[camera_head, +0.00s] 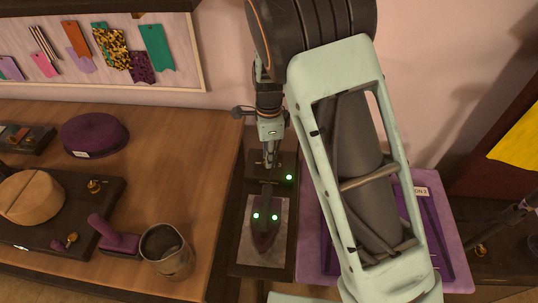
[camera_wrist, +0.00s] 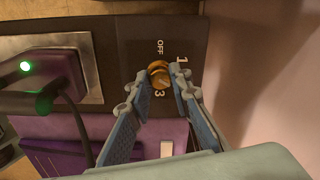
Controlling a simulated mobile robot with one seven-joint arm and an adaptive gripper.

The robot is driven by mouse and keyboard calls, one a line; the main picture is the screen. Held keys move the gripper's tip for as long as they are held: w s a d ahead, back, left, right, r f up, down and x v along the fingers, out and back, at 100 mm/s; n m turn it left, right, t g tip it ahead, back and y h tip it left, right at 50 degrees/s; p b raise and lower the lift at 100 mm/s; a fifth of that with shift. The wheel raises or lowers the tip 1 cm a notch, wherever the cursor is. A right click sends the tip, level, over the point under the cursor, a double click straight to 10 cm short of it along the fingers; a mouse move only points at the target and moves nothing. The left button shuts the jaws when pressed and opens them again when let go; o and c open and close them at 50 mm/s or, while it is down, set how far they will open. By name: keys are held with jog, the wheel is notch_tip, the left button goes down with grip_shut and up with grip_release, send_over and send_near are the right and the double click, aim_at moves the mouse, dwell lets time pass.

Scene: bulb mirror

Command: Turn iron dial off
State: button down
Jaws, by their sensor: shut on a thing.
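The brass iron dial (camera_wrist: 158,72) sits on a dark panel in the wrist view, with the marks OFF, 1 and 3 around it. The 2 position is not visible. My gripper (camera_wrist: 160,78) is shut on the dial, with one blue-padded finger on each side. In the head view my gripper (camera_head: 269,160) reaches down to the back of the iron's dark station (camera_head: 236,240) and hides the dial. The purple iron (camera_head: 264,232) rests on the station's metal plate with green lights showing; it also appears at the left in the wrist view (camera_wrist: 50,82).
A green light (camera_head: 289,177) glows on the panel beside my gripper. A purple-covered table (camera_head: 455,245) stands right of the station. On the wooden table (camera_head: 190,130) at left are a metal jug (camera_head: 167,250) and a purple hat (camera_head: 94,134). A wall rises close behind.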

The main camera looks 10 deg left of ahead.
jog(key=shift+n, duration=0.3)
jog(key=n+b, duration=0.1)
jog(key=n, duration=0.3)
jog(key=shift+n, duration=0.4)
jog(key=n+b, duration=0.2)
jog(key=n, duration=0.4)
jog(key=n+b, duration=0.1)
jog(key=n, duration=0.5)
jog(key=shift+n, duration=0.4)
jog(key=n, duration=0.5)
jog(key=shift+n, duration=0.3)
jog(key=c, duration=1.7)
grip_release()
jog(key=shift+c, duration=0.2)
